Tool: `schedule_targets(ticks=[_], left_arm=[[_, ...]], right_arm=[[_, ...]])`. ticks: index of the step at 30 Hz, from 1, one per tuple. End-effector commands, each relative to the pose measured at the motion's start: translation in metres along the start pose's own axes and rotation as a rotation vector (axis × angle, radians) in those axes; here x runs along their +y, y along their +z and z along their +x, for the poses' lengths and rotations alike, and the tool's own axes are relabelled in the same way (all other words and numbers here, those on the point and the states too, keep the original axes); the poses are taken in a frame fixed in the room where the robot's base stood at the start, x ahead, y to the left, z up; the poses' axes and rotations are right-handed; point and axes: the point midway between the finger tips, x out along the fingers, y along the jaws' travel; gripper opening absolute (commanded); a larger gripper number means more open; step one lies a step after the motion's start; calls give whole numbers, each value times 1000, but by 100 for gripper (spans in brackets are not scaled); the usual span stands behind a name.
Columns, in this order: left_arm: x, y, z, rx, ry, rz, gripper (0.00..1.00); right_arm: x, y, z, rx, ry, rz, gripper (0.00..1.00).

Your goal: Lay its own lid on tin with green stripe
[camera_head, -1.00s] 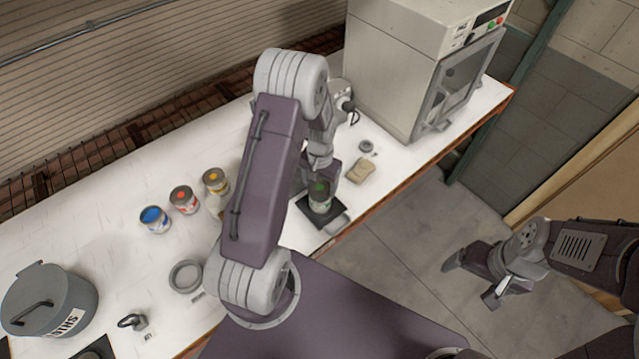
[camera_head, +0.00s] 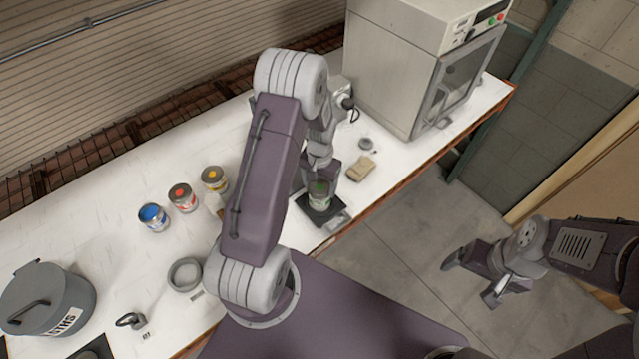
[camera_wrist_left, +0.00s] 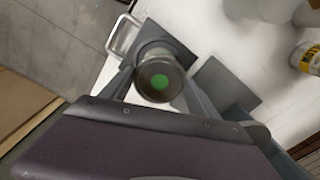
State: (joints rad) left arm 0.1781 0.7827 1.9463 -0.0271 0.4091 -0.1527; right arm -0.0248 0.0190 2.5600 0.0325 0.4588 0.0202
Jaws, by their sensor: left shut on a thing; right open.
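The tin with green stripe (camera_head: 320,203) stands upright on a dark square plate on the bench, below my left gripper. Its pale side also shows in the left wrist view (camera_wrist_left: 154,49). A dark round lid with a green dot (camera_wrist_left: 160,82) is between the fingers of my left gripper (camera_wrist_left: 158,84), which is shut on it. The lid is over the tin's top; I cannot tell whether they touch. In the head view my left gripper (camera_head: 322,178) partly hides the lid and tin. My right gripper (camera_head: 472,279) is open and empty, off the bench over the floor.
Blue (camera_head: 153,217), red (camera_head: 182,197) and yellow (camera_head: 214,179) tins stand left of my left arm. A tan block (camera_head: 361,168) and a small grey ring (camera_head: 366,144) lie right of the plate. A boxy machine (camera_head: 400,70) stands behind; a grey lidded pot (camera_head: 48,300) is at left.

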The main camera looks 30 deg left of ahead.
Motion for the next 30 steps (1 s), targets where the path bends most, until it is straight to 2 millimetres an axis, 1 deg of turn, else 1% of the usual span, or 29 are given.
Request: schedule_targets(ticks=[5,6,8,17,20,23,25,27,30], left_arm=[[0,0,1,0,0,0,33],[0,0,1,0,0,0,78],[0,0,1,0,0,0,95],[0,0,0,0,0,0,95],[0,-1,-7,4,-1,0,95],[0,-2,-26,8,-1,0,95],[0,-2,-42,8,-1,0,95],[0,-2,-58,7,-1,0,95],[0,-2,-76,5,-1,0,95]], right_arm=[[0,0,0,0,0,0,87],[0,0,0,0,0,0,87],[0,0,0,0,0,0,87],[0,0,1,0,0,0,87],[0,0,5,0,0,0,87],[0,1,13,0,0,0,87],[0,2,18,0,0,0,87],[0,2,22,0,0,0,87],[0,3,25,0,0,0,87]])
